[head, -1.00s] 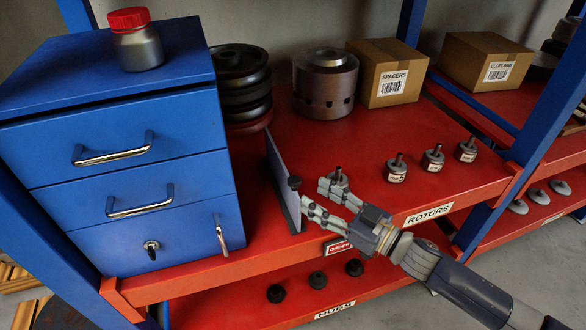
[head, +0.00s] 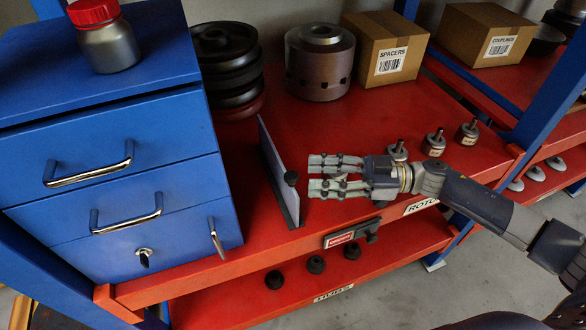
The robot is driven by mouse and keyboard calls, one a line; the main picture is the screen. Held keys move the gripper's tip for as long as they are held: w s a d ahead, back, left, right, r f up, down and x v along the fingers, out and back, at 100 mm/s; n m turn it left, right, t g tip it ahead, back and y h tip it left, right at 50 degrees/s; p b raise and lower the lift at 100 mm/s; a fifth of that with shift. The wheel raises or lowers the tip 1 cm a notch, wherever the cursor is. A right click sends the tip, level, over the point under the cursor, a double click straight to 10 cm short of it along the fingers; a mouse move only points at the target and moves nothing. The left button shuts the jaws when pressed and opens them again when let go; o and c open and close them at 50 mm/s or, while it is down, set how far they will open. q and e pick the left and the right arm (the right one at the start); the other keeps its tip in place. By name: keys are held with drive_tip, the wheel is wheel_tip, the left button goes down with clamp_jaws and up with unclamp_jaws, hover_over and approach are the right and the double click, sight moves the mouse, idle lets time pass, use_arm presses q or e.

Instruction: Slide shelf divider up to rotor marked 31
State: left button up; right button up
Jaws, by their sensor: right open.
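The shelf divider (head: 278,168) is a thin pale upright plate with a dark front edge and a black knob, standing on the red shelf right of the blue cabinet. My right gripper (head: 314,176) is open, its fingers pointing left, just right of the divider's knob; whether it touches cannot be told. Small grey rotors with dark shafts stand along the shelf: one (head: 397,151) partly behind my gripper, another (head: 434,143) and a third (head: 468,132) farther right. The rotor nearest the divider is hidden behind my gripper. The rotors' numbers are too small to read. My left gripper is not in view.
The blue drawer cabinet (head: 110,150) with a red-lidded jar (head: 104,40) stands left. Dark stacked discs (head: 228,70), a metal cylinder (head: 320,62) and a SPACERS box (head: 385,50) stand at the back. A red-labelled holder (head: 350,232) sits on the shelf's front edge.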

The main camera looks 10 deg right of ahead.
sight(294, 174)
drive_tip(key=p+x, duration=0.1)
drive_tip(key=x, duration=0.5)
drive_tip(key=shift+w, duration=0.1)
clamp_jaws()
drive_tip(key=shift+d, duration=0.1)
